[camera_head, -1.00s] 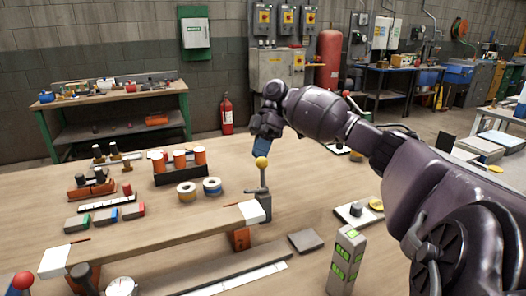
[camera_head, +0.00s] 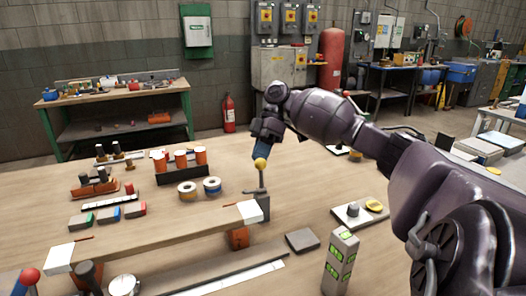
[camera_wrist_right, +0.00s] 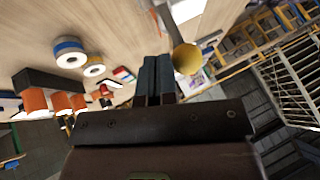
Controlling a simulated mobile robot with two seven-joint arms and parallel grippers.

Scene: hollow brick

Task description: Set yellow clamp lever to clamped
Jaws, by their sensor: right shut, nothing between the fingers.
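The yellow clamp lever shows as a yellow ball knob (camera_head: 260,163) on a grey stem that stands nearly upright. Its dark base (camera_head: 263,205) sits at the right end of a pale bar (camera_head: 160,237) on the bench. My right gripper (camera_head: 259,155) is directly above and behind the knob, fingers pointing down. In the right wrist view the fingers (camera_wrist_right: 158,75) are together and empty, and the yellow knob (camera_wrist_right: 187,59) is just beside them on the right. Whether they touch cannot be told. My left gripper does not show.
Blue and yellow tape rolls (camera_head: 187,187) and a dark rack with orange cylinders (camera_head: 181,166) stand left of the lever. A red ball knob (camera_head: 30,276) is at front left.

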